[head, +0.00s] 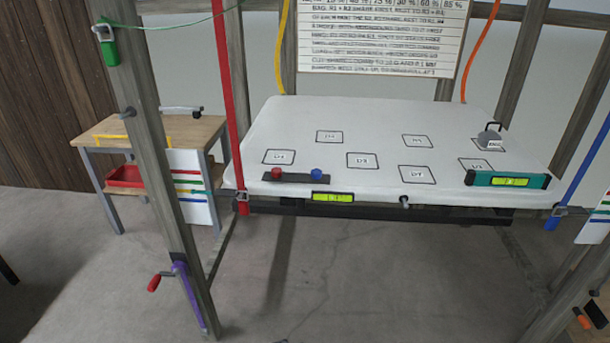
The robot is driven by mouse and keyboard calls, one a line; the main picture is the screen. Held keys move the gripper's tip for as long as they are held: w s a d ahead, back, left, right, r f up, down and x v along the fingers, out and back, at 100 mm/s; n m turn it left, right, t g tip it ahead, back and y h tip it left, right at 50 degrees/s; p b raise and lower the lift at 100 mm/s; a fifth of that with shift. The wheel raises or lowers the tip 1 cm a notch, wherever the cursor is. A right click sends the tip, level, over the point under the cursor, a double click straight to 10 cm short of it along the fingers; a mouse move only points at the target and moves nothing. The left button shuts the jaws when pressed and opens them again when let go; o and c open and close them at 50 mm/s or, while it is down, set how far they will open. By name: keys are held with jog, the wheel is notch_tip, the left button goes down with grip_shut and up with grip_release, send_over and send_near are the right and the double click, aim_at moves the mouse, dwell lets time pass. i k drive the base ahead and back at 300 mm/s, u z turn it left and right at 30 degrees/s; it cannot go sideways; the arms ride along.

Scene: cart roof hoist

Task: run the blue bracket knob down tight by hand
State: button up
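The blue bracket knob (317,174) sits on a dark flat bracket bar (298,179) at the front left of a white roof panel (430,190). A red knob (281,171) sits on the same bar, to the left of the blue one. I cannot tell from this view how tight either knob is or whether there is a gap under it. My gripper is not in view, and nothing is touching the blue knob.
A red strap (229,95) hangs left of the bracket and a blue strap (585,170) hangs at the right. A wooden post (150,150) with a purple crank (188,290) stands front left. A teal level (507,180) lies front right. The floor below is clear.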

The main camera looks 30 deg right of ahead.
aim_at(316, 174)
jog(key=k, duration=1.05)
jog(key=z, duration=0.65)
jog(key=i, duration=0.9)
jog(key=u, duration=0.1)
